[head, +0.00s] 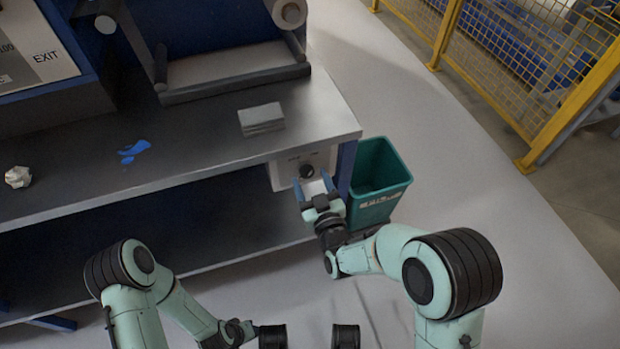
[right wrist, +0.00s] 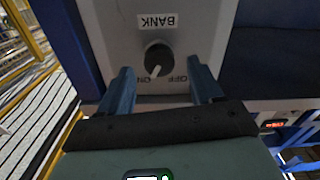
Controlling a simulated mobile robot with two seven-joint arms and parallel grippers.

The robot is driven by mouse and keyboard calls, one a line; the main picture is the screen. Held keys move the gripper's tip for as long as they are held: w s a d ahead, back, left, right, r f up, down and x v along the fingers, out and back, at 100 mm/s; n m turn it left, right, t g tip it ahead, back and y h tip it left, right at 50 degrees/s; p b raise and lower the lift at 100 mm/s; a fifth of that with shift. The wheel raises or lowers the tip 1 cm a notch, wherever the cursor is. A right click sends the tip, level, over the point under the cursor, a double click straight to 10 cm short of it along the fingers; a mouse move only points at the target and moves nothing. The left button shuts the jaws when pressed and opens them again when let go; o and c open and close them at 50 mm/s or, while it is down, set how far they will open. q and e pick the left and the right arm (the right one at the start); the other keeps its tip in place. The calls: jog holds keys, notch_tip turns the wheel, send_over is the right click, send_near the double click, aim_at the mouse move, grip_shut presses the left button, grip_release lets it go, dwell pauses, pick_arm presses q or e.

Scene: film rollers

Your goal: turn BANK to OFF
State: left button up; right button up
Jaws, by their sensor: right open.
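The BANK switch is a dark round knob (right wrist: 158,58) on a grey box, with its label (right wrist: 157,21) upside down in the right wrist view. OFF and ON are printed beside it, and its white mark points down and slightly left, towards ON. In the head view the knob (head: 307,171) is on the box (head: 285,172) under the bench's right end. My right gripper (right wrist: 164,84) is open, its two blue fingers either side of the knob's near side, and apart from it as far as I can tell. It also shows in the head view (head: 313,185). My left gripper's fingers are not visible.
A green bin (head: 378,185) stands on the floor right of the box, close to my right gripper. The grey bench top (head: 200,140) overhangs the box. A yellow fence (head: 540,90) stands far right; the floor between is clear.

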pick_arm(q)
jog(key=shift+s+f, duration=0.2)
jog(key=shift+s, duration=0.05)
pick_arm(e)
jog(key=shift+w+a, duration=0.2)
jog(key=shift+w, duration=0.45)
jog(key=c, duration=1.1)
jog(key=shift+o, duration=0.2)
